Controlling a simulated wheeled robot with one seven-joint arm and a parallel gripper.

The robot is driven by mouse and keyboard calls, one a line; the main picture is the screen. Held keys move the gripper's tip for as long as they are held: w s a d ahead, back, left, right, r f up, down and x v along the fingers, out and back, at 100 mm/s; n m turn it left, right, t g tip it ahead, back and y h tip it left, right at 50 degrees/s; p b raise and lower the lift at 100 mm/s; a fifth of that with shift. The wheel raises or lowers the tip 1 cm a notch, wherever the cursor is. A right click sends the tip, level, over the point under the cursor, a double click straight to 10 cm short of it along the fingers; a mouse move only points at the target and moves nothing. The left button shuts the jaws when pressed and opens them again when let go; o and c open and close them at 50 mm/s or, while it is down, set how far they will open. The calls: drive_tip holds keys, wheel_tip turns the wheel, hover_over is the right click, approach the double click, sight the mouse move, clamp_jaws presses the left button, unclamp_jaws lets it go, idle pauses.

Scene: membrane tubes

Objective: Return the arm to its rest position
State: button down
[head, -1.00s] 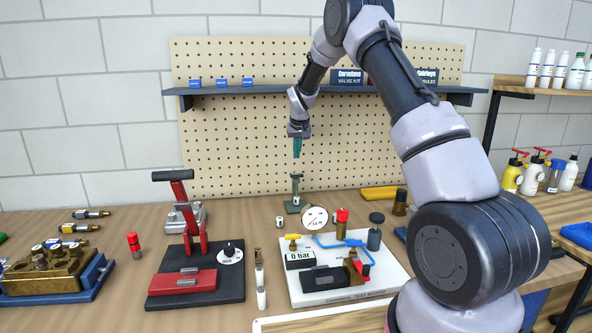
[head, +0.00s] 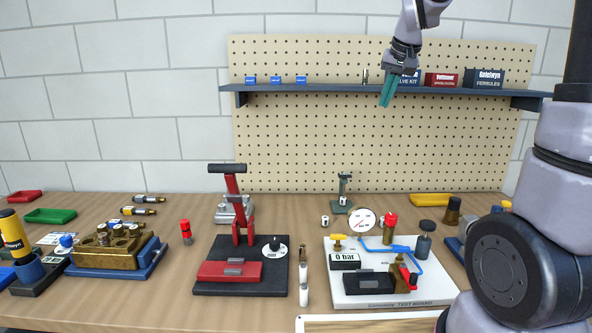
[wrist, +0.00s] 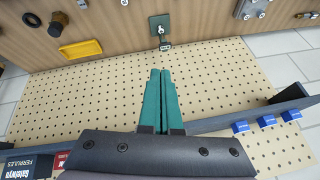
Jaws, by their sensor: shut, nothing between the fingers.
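My gripper (head: 388,92) is raised high in front of the pegboard, level with the blue shelf in the head view. Its two teal fingers are together with nothing between them. In the wrist view the gripper (wrist: 160,75) points across the pegboard toward the workbench edge, apart from everything. The rest of my arm runs out of the top of the head view, and a large joint of it shows at the right side.
The pegboard (head: 300,140) carries a blue shelf (head: 340,89) with small boxes. On the bench (head: 130,300) stand a red press (head: 238,215), a white test board (head: 345,300) with a gauge, a brass block (head: 105,255) and a small green stand (head: 343,195).

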drive_tip(key=s+m+t, duration=0.1)
drive_tip(key=s, duration=2.4)
drive_tip(key=shift+d+r+m+t+y, duration=0.15)
drive_tip(key=shift+d+m+t+y, duration=0.15)
drive_tip(key=shift+d+m+y, duration=0.1)
